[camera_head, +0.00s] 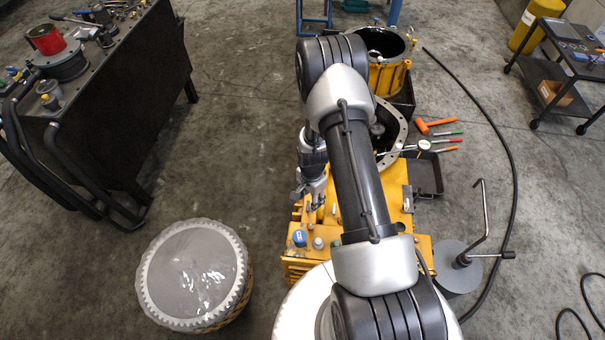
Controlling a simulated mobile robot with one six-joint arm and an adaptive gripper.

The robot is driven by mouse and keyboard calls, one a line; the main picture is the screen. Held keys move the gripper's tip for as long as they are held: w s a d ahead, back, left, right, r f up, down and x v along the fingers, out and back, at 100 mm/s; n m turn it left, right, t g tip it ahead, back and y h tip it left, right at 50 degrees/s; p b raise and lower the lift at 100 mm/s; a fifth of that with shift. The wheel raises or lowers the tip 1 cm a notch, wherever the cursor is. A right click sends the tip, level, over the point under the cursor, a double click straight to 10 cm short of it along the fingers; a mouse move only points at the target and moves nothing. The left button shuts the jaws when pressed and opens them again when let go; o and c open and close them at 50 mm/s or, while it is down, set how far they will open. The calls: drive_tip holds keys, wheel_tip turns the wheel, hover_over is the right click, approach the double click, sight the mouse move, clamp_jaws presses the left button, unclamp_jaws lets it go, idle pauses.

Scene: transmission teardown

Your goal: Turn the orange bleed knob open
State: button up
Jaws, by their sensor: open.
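A yellow transmission housing (398,205) stands on the floor under my arm. My gripper (308,203) points down over its left edge, with its fingers apart and nothing seen between them. I cannot clearly pick out the orange bleed knob against the yellow housing; small orange-yellow parts sit around the fingertips, partly hidden by them. It is too small to tell whether the fingers touch anything. A blue cap (299,238) and a grey cap (318,243) are on the housing just below the gripper in the picture. My forearm hides the middle of the housing.
A drum with a clear-topped lid (195,273) stands at lower left. A dark bench (135,95) with parts is at upper left. An orange mallet (436,126), several hand tools, a black tray (425,172) and a crank stand (458,270) lie right of the housing. A black hose (513,180) curves beyond.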

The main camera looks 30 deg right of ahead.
wheel_tip(320, 180, up, 10)
drive_tip(key=w+a+n+b, duration=0.1)
drive_tip(key=w+n, duration=0.1)
drive_tip(key=w, duration=0.1)
drive_tip(key=shift+a+t, duration=0.25)
drive_tip(key=shift+t, duration=0.15)
drive_tip(key=shift+r, duration=0.1)
